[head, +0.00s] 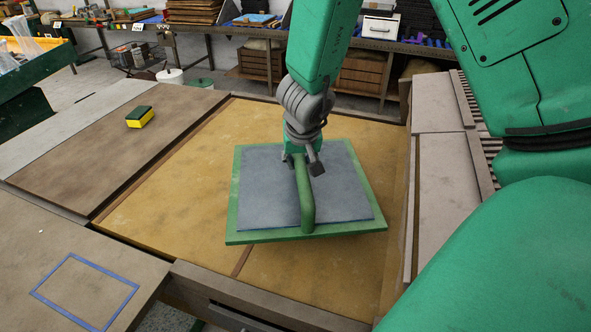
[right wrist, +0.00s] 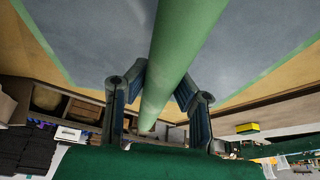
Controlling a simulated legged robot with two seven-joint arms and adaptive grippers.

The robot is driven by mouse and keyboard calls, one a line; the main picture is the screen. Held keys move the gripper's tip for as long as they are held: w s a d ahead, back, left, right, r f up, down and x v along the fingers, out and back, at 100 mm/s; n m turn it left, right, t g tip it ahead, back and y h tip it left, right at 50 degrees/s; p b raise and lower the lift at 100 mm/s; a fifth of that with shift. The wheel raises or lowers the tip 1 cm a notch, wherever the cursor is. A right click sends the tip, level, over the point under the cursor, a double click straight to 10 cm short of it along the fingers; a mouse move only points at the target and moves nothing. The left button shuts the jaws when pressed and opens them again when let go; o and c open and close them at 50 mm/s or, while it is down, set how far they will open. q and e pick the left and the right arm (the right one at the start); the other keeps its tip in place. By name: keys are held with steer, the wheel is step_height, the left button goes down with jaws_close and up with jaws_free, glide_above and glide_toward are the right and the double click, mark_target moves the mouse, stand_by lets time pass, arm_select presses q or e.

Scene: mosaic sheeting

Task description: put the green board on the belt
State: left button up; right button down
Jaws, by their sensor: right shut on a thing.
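The green board (head: 265,237) is a square plate with a grey-blue sheet (head: 262,190) on top and a green bar handle (head: 306,200) across its middle. It is over the yellow-brown surface (head: 165,200) and looks slightly raised and tilted. My right gripper (head: 302,160) is shut on the handle near its far end. In the right wrist view the handle (right wrist: 185,45) runs between the fingers (right wrist: 160,88). My left gripper is not in view. A slatted strip (head: 483,115) runs along the right side; I cannot tell which surface is the belt.
A blue-outlined square (head: 85,262) is marked on the front left table. Grey slabs (head: 437,190) border the right side. Shelves with boxes stand at the back.

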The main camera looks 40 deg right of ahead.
steer(key=shift+d+r, duration=0.25)
steer(key=shift+d, duration=0.4)
steer(key=shift+d+f, duration=0.15)
steer(key=shift+d, duration=0.15)
steer(key=shift+d+f+m+b, duration=0.1)
steer(key=shift+f+m+b, duration=0.2)
steer(key=f+b, duration=0.5)
steer(key=shift+a, duration=0.4)
steer(key=shift+d+f+b, duration=0.15)
steer(key=shift+f+b, duration=0.3)
step_height(320, 180, down, 3)
steer(key=b, duration=0.3)
steer(key=shift+f, duration=0.2)
steer(key=shift+r, duration=0.1)
